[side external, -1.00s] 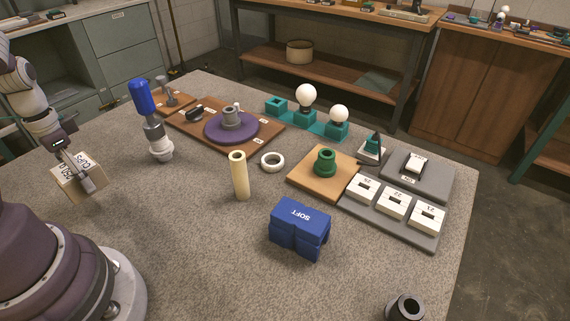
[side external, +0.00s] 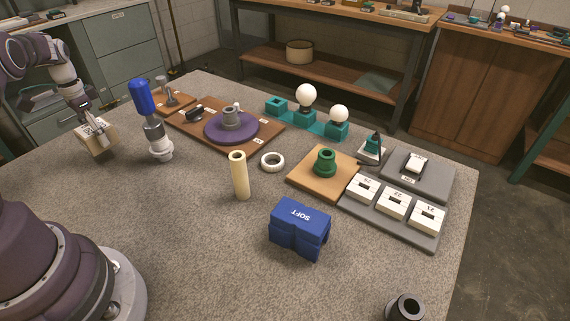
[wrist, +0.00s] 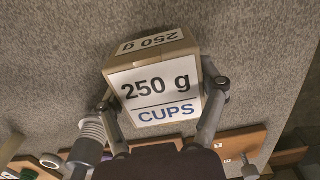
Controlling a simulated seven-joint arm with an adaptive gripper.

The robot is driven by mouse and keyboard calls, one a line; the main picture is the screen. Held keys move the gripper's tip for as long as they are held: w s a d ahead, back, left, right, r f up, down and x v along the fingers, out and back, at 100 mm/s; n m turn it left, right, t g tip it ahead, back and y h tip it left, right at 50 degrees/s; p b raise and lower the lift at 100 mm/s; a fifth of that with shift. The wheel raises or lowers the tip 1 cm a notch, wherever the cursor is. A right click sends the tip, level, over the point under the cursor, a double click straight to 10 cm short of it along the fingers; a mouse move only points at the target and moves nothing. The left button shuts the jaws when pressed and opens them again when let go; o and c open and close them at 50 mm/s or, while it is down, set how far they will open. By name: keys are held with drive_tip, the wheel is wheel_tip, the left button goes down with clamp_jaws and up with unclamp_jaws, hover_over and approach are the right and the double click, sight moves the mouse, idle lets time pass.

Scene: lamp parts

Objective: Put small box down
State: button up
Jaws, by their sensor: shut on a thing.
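The small box (side external: 98,143) is a tan carton with white labels, held at the left of the side external view. In the wrist view the box (wrist: 155,90) fills the middle, and its labels read "250 g" and "CUPS". My gripper (side external: 95,130) is shut on the box, with one finger on each side of it; the fingers also show in the wrist view (wrist: 160,100). Whether the bottom of the box touches the grey speckled table (side external: 190,240) cannot be told.
A blue-handled tool (side external: 150,120) stands just right of the box. A cream tube (side external: 239,176), a white ring (side external: 272,162) and a blue "SOFT" block (side external: 300,228) stand further right. A wooden board with a purple disc (side external: 231,128) lies behind.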

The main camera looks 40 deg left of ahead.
drive_tip(key=shift+f, duration=1.6)
drive_tip(key=shift+f, duration=0.15)
drive_tip(key=o, duration=1.2)
